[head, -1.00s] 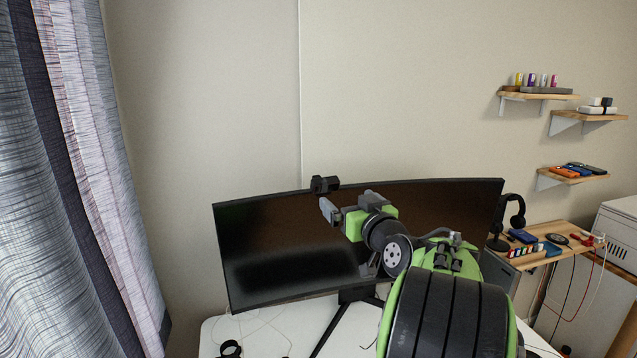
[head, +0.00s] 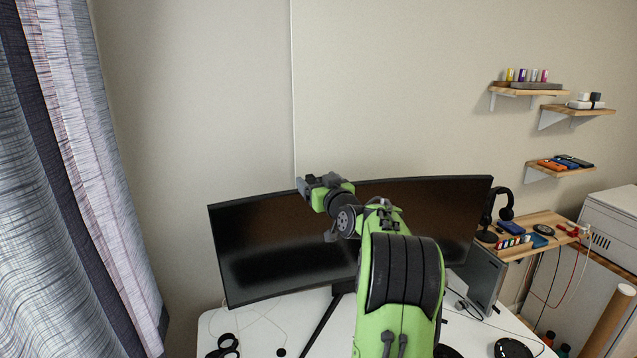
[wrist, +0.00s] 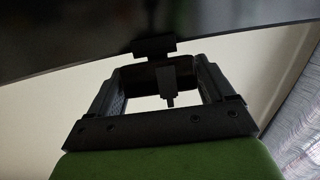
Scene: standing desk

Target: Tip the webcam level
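The webcam (wrist: 154,46) is a small dark block at the edge of the monitor (wrist: 60,38). In the wrist view it shows just beyond and between my fingers, with a thin dark part hanging into the gap. Its exact tilt is hard to read there. In the head view my gripper (head: 311,183) is at the monitor's top edge, left of its middle, and largely covers the webcam. In the wrist view my gripper (wrist: 158,80) has its fingers spread, one on each side of the webcam. Whether either finger touches it I cannot tell.
The curved monitor (head: 270,255) stands on a white desk (head: 275,320). A headphone stand with headphones (head: 500,215) and a wooden side shelf (head: 545,228) are at the right. A curtain (head: 90,180) hangs at the left. The wall above the monitor is clear.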

